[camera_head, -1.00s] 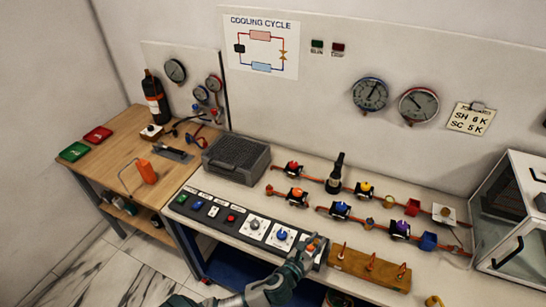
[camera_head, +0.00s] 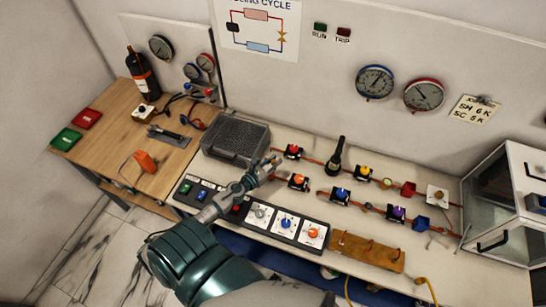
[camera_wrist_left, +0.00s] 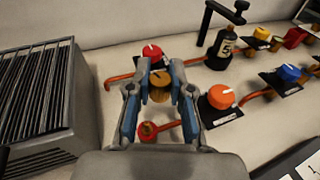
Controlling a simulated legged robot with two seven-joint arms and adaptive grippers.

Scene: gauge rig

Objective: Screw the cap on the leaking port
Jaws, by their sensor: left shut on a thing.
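My left gripper (camera_head: 273,163) reaches over the bench to the left end of the copper pipework. In the left wrist view its blue-grey fingers (camera_wrist_left: 160,88) are shut on a round brass cap (camera_wrist_left: 160,88). A short copper stub with a red ring (camera_wrist_left: 148,130) shows between the fingers, lower in that picture than the cap. The cap looks apart from the stub. I cannot tell which port leaks. A red-knobbed valve (camera_wrist_left: 152,52) and an orange-knobbed valve (camera_wrist_left: 221,97) stand close by. My right gripper is not in view.
A grey slatted case (camera_head: 235,140) stands just left of the gripper. A dark bottle (camera_head: 336,158) stands behind the pipes. A wooden block with copper pegs (camera_head: 365,250) and the switch panel (camera_head: 262,218) lie along the front. A clear cabinet (camera_head: 505,205) is at the right.

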